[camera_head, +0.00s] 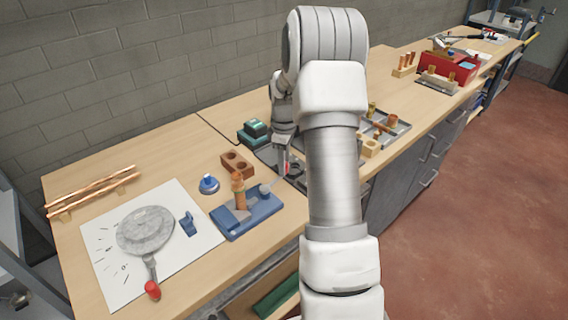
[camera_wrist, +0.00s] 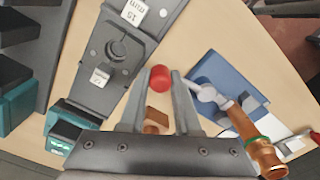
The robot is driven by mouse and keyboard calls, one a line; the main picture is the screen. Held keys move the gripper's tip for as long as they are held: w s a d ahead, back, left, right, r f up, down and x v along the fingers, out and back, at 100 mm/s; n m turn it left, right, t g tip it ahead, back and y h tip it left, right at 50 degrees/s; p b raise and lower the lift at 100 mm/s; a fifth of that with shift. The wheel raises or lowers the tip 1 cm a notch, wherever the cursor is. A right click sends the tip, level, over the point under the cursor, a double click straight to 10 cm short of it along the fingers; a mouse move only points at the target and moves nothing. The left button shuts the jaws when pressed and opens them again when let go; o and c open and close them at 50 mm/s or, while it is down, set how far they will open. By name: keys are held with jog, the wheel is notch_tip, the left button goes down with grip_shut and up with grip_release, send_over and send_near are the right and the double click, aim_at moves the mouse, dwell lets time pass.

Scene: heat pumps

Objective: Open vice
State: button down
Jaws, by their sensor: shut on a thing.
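The vice is a blue base (camera_head: 262,218) on the bench, with an upright copper pipe piece (camera_head: 240,190) in it and a grey rod on its right side. In the wrist view the blue base (camera_wrist: 226,78) lies right of my fingers, with the copper piece (camera_wrist: 250,135) and the grey rod (camera_wrist: 206,93) reaching toward them. A red knob (camera_wrist: 160,78) sits between my fingertips. My gripper (camera_wrist: 161,88) is shut on this red knob; in the head view my gripper (camera_head: 284,160) is partly hidden by my arm. The knob's join to the rod is hidden by a finger.
A brown block with holes (camera_head: 238,163) and a blue round item (camera_head: 208,184) stand close left of the vice. A dark grey plate tool (camera_wrist: 115,55) and teal-black boxes (camera_wrist: 62,132) lie near my gripper. A white sheet (camera_head: 105,265) covers the bench's left front.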

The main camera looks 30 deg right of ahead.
jog(key=shift+w+r, duration=0.1)
jog(key=shift+w, duration=0.05)
jog(key=w+n, duration=0.1)
jog(key=n, duration=0.1)
jog(key=w+a+n+p, duration=0.1)
jog(key=n, duration=0.1)
jog(key=shift+w+a, duration=0.1)
jog(key=shift+w, duration=0.05)
jog(key=shift+w+a+n+p, duration=0.3)
jog(key=shift+w+a+n, duration=0.2)
jog(key=shift+n, duration=0.45)
jog(key=shift+w+a+n+p, duration=0.3)
jog(key=shift+w+a+n, duration=0.2)
jog(key=shift+n, duration=0.45)
jog(key=c, duration=0.6)
grip_release()
notch_tip(320, 180, up, 17)
jog(key=shift+r, duration=0.2)
